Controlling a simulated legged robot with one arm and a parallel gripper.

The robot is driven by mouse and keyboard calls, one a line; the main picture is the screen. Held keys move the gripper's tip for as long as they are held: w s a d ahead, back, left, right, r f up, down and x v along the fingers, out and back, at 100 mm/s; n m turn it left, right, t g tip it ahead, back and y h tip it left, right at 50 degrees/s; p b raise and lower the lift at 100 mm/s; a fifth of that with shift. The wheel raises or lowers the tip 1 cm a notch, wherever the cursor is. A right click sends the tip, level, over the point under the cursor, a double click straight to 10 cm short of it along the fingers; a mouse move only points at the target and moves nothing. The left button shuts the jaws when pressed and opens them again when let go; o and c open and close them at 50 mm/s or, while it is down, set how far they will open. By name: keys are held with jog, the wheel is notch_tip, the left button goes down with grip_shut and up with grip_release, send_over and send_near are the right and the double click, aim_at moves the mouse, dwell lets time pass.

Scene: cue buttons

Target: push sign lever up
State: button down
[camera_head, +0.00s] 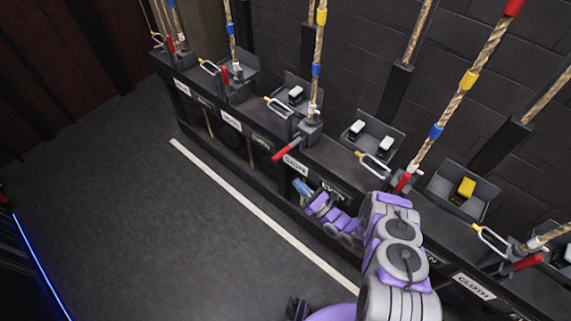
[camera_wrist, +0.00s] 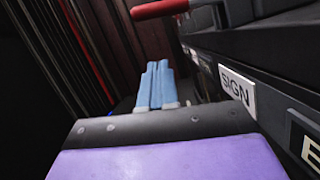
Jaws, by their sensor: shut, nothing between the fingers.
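The sign lever's red handle (camera_head: 286,150) sticks out from the front of the rail in the head view, above a white label (camera_head: 295,163). In the wrist view that label (camera_wrist: 237,87) reads SIGN, and the red handle (camera_wrist: 160,8) crosses the top of the picture. My gripper (camera_head: 302,187) is low in front of the rail, below the handle and apart from it. In the wrist view the blue fingers of my gripper (camera_wrist: 157,65) are together and empty, pointing along the rail. The handle lies above them in that picture.
Other red handles stand along the rail, one (camera_head: 404,183) near my arm and one (camera_head: 529,262) by the CLOTH label (camera_head: 474,286). Ropes with coloured bands rise behind. Below the rail the dark floor (camera_head: 130,220) is open, with a white line (camera_head: 250,208).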

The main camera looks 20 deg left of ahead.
aim_at(288, 149)
jog(key=w+a+r+b, duration=0.1)
jog(key=w+a+r, duration=0.2)
jog(key=a+r, duration=0.2)
jog(key=shift+x, duration=0.85)
dwell(0.3)
